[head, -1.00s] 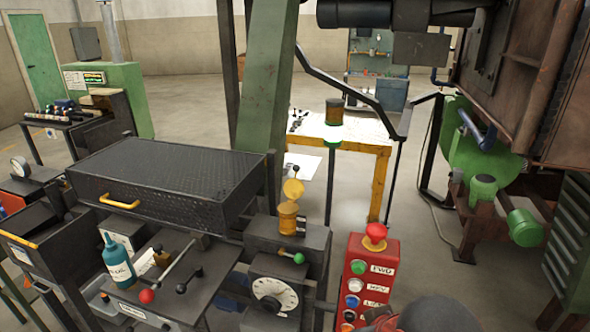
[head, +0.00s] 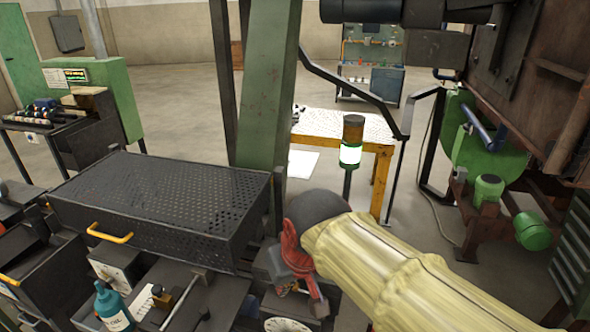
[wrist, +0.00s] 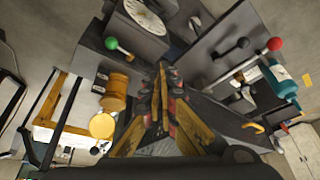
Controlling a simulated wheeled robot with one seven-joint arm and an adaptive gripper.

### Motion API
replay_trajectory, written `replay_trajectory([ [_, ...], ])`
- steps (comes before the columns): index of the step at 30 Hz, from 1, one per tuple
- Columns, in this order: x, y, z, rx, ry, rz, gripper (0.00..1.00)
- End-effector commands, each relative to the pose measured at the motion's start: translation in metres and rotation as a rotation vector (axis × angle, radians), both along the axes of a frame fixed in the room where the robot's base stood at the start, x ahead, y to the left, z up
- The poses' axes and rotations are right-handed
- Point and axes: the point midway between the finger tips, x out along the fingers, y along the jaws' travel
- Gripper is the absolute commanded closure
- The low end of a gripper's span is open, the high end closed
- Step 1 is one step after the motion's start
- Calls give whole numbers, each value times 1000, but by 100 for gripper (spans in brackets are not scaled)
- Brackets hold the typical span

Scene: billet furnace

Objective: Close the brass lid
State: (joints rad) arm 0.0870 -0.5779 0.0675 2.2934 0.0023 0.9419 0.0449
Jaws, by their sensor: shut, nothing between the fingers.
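The brass lid (wrist: 102,125) is a round yellow disc in the wrist view. It stands open at the end of the brass cup (wrist: 115,84), which is fixed to a dark block. My gripper (wrist: 161,72) is shut and empty, to the right of the cup and lid in the wrist view and apart from them in that picture. In the head view my gripper (head: 300,284) is in front of the dark block, and my arm and gripper hide the lid and most of the cup.
A green-knobbed lever (wrist: 112,44) and a dial (wrist: 145,15) are close to the cup. A red-knobbed lever (wrist: 274,44) and a teal bottle (head: 112,306) stand nearby. A black perforated box (head: 160,200) is left of my gripper. A green post (head: 266,90) rises behind.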

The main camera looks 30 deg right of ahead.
Motion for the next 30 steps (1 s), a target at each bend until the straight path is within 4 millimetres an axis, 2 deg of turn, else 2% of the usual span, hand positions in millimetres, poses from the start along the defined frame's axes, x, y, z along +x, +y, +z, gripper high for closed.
replay_trajectory([
  [1, 7, -4, 10, 2, 10, -14, 100],
  [8, 38, -23, 41, 17, 45, -78, 100],
  [14, 77, -51, 76, 36, 93, -161, 100],
  [21, 136, -105, 114, 68, 162, -291, 100],
  [30, 195, -185, 134, 115, 249, -454, 100],
])
